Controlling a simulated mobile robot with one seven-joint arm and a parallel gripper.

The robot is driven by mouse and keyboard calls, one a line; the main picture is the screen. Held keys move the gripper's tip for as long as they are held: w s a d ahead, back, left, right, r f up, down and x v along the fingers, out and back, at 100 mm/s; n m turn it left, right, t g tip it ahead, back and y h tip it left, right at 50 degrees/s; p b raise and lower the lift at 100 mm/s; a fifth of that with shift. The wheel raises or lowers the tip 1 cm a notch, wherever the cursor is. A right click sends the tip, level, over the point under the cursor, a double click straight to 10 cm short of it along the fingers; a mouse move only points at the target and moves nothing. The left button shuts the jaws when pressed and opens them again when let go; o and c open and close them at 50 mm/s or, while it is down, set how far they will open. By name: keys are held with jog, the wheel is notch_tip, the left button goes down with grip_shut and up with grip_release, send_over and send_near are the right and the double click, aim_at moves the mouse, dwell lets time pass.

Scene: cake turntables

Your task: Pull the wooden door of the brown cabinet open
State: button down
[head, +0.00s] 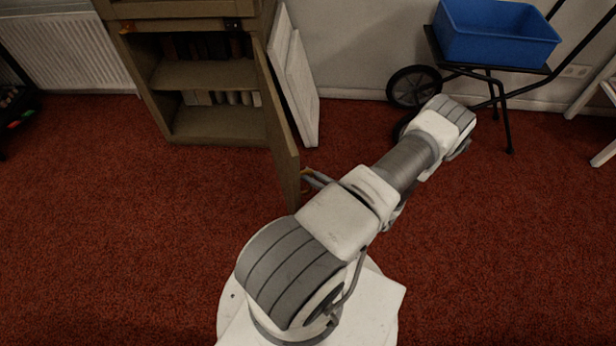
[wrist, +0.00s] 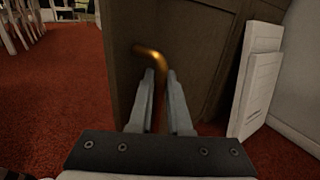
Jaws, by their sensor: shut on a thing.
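The brown cabinet (head: 225,72) stands at the back left in the head view, with shelves showing inside. Its wooden door (head: 277,120) is hinged on the right side and stands wide open, swung out toward me. In the wrist view the door (wrist: 127,60) fills the middle. A brass-coloured handle (wrist: 150,52) bends out from the door and runs down between the fingers. My gripper (wrist: 161,78) is shut on this handle. In the head view my gripper (head: 308,178) meets the door's outer face near its free edge, partly hidden by my arm.
White panels (head: 298,80) lean on the wall behind the door. A black-wheeled cart (head: 415,87) with a blue bin (head: 495,35) stands at the back right. A radiator (head: 65,50) is at the far left. Red carpet left of the door is clear.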

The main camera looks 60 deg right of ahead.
jog(key=shift+s+d, duration=0.2)
jog(key=shift+d, duration=0.05)
dwell(0.4)
jog(key=c, duration=0.9)
grip_release()
jog(key=shift+o, duration=0.2)
jog(key=shift+s, duration=0.1)
jog(key=s+a+p, duration=0.1)
jog(key=s+p, duration=0.1)
jog(key=s, duration=1.5)
jog(key=shift+a, duration=0.2)
